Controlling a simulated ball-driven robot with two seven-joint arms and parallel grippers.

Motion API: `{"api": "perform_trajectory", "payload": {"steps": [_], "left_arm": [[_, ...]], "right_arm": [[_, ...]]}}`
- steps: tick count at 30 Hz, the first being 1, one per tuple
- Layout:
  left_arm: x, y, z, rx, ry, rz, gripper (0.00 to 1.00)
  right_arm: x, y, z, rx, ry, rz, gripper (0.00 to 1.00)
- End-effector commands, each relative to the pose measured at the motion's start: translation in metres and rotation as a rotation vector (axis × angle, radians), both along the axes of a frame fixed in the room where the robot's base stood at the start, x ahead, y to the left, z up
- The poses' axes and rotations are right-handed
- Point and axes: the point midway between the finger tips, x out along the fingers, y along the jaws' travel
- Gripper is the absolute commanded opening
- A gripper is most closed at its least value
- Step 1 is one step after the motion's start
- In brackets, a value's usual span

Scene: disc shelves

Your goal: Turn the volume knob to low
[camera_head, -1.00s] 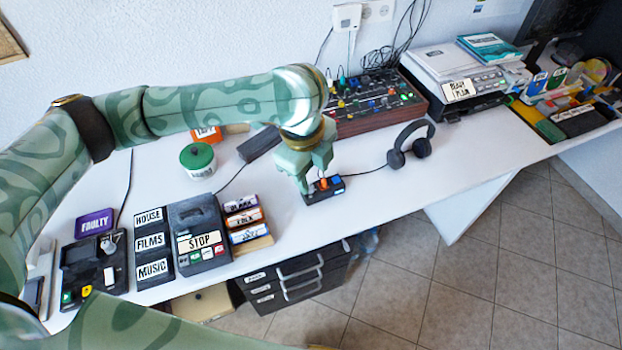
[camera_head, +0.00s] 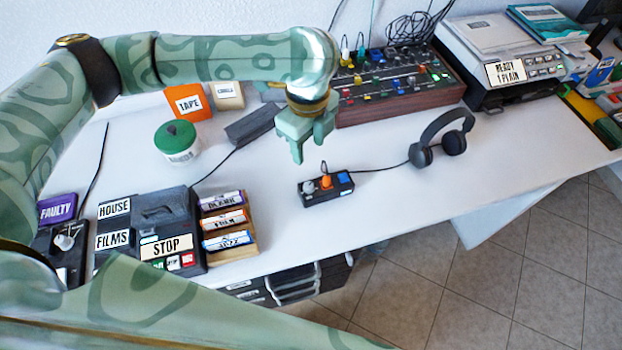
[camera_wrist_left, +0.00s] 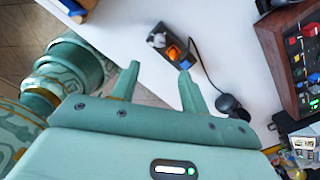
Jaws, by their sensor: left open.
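A small black control box (camera_head: 326,189) lies on the white desk, with a grey knob (camera_head: 308,187) at its left, an orange knob (camera_head: 326,182) in the middle and a blue button (camera_head: 344,177) at its right. I cannot read which knob is for volume, nor its setting. The box also shows in the left wrist view (camera_wrist_left: 172,45), beyond my fingertips. My left gripper (camera_head: 309,150) is open and empty, above and behind the box and apart from it. It also shows in the left wrist view (camera_wrist_left: 159,71). My right gripper is out of view.
A cable runs from the box to black headphones (camera_head: 441,137). A mixer (camera_head: 400,88) stands behind, and a printer (camera_head: 512,75) at the back right. Labelled cassettes (camera_head: 226,218) and a STOP player (camera_head: 167,232) stand left. The desk around the box is clear.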

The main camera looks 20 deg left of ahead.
Motion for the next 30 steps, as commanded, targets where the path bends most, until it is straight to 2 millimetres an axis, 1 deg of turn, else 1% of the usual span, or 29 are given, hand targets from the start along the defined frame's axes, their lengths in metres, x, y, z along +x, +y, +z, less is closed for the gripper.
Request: {"api": "perform_trajectory", "payload": {"steps": [1,6,9,12,15,18,21,29,30], "left_arm": [[-0.001,0.0,-0.018,0.0,0.006,0.0,0.45],[-0.001,0.0,-0.065,0.0,0.009,0.0,0.45],[-0.001,0.0,-0.091,0.001,0.008,0.0,0.45],[-0.001,0.0,-0.111,0.001,0.007,-0.001,0.45],[-0.001,0.0,-0.127,0.0,0.005,-0.001,0.45],[-0.001,0.0,-0.136,0.0,0.003,-0.001,0.45],[0.0,0.0,-0.14,0.001,0.001,-0.001,0.45],[0.0,0.0,-0.14,0.001,-0.001,-0.001,0.45],[0.0,0.0,-0.14,0.001,0.0,-0.001,0.42]], "right_arm": [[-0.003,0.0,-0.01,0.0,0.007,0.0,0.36],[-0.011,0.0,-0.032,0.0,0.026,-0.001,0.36],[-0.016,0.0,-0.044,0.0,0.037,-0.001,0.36],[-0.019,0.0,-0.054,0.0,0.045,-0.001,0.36],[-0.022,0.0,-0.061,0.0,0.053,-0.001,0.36],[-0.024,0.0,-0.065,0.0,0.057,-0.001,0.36],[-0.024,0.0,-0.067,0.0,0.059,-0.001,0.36],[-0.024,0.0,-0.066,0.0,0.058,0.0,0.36],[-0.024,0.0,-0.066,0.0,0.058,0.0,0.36]]}}
